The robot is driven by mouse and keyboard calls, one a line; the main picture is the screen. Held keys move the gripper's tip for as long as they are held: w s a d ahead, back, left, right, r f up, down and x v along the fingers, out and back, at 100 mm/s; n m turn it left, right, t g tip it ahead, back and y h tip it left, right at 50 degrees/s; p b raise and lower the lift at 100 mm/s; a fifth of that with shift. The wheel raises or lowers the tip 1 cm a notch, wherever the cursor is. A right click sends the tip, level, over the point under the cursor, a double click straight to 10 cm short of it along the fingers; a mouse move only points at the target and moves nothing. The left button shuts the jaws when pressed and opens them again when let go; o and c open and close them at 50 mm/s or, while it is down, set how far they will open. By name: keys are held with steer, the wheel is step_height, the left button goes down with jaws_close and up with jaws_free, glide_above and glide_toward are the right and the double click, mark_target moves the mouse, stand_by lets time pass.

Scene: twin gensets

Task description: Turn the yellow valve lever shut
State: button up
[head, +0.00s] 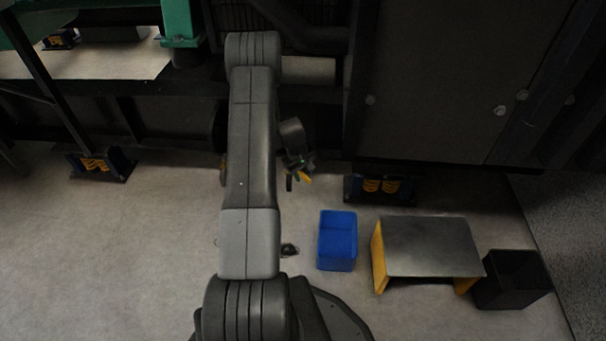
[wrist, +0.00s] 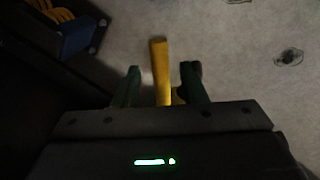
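The yellow valve lever (wrist: 160,62) shows in the wrist view as a straight bar standing up between the two green-tinted fingers of my gripper (wrist: 162,82). The fingers are apart, with a gap on each side of the lever. Its lower end is hidden behind the gripper body. In the head view only a small yellow piece of the lever (head: 305,179) shows beside my gripper (head: 297,170), to the right of my arm. The valve body is hidden.
A blue bin (head: 338,241), a yellow-legged step with a grey top (head: 430,246) and a black bin (head: 511,280) stand on the floor at right. Dark genset frames fill the back. A blue mount with yellow springs (head: 381,187) is close by.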

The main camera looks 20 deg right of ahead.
jaws_close()
stand_by(0.4)
steer(key=w+d+n+t+y+p, duration=0.1)
steer(key=w+d+n, duration=0.3)
steer(key=n, duration=0.6)
steer(key=shift+w+d+p, duration=0.35)
steer(key=shift+d+p, duration=0.35)
steer(key=shift+d, duration=0.35)
steer(key=shift+w+t, duration=0.1)
steer(key=shift+t, duration=0.2)
